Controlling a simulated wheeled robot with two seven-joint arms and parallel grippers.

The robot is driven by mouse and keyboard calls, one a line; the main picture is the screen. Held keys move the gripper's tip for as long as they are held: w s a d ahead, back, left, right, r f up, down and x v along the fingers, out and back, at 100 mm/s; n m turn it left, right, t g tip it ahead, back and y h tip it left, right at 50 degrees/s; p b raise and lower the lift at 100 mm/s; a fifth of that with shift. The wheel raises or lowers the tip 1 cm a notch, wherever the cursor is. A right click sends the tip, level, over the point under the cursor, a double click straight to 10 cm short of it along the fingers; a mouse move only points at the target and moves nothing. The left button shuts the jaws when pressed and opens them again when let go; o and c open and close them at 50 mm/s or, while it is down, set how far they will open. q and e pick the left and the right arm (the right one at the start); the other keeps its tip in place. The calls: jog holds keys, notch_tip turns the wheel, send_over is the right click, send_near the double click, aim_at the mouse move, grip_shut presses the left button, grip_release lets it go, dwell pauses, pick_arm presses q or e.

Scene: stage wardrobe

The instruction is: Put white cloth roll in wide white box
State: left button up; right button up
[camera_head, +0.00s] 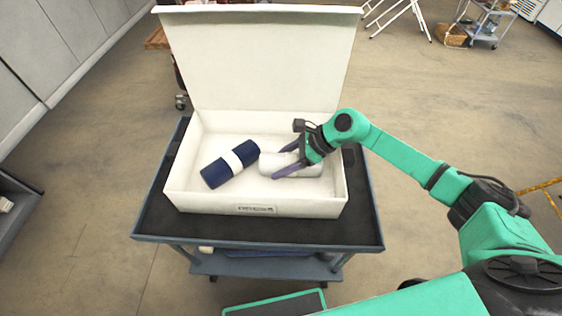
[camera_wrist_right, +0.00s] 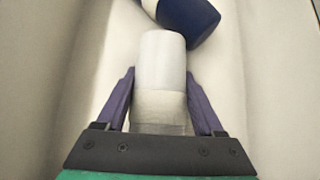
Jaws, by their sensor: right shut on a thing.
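The wide white box (camera_head: 258,207) stands on a dark cart top with its lid raised at the back. The white cloth roll (camera_head: 283,163) is inside the box, in its right half, lying on its side. My right gripper (camera_head: 284,160) reaches into the box from the right and is shut on the roll. In the right wrist view the white cloth roll (camera_wrist_right: 161,85) lies between the two purple fingers of the gripper (camera_wrist_right: 161,98). Whether the roll touches the box floor is hard to tell. My left gripper is not in view.
A dark blue roll with a white band (camera_head: 229,164) lies in the left half of the box, close to the white roll's left end. The cart (camera_head: 350,228) has a raised rim and a lower shelf. The raised lid (camera_head: 262,60) forms a tall wall behind the box.

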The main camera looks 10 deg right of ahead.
jog(key=shift+f, duration=0.1)
jog(key=o, duration=1.4)
jog(key=shift+o, duration=0.2)
jog(key=shift+r, duration=0.3)
jog(key=b+v, duration=0.2)
jog(key=v, duration=0.9)
jog(key=shift+f, duration=0.1)
jog(key=shift+s+d+r, duration=0.15)
jog(key=shift+d+r, duration=0.15)
jog(key=shift+r, duration=0.1)
jog(key=shift+r, duration=0.1)
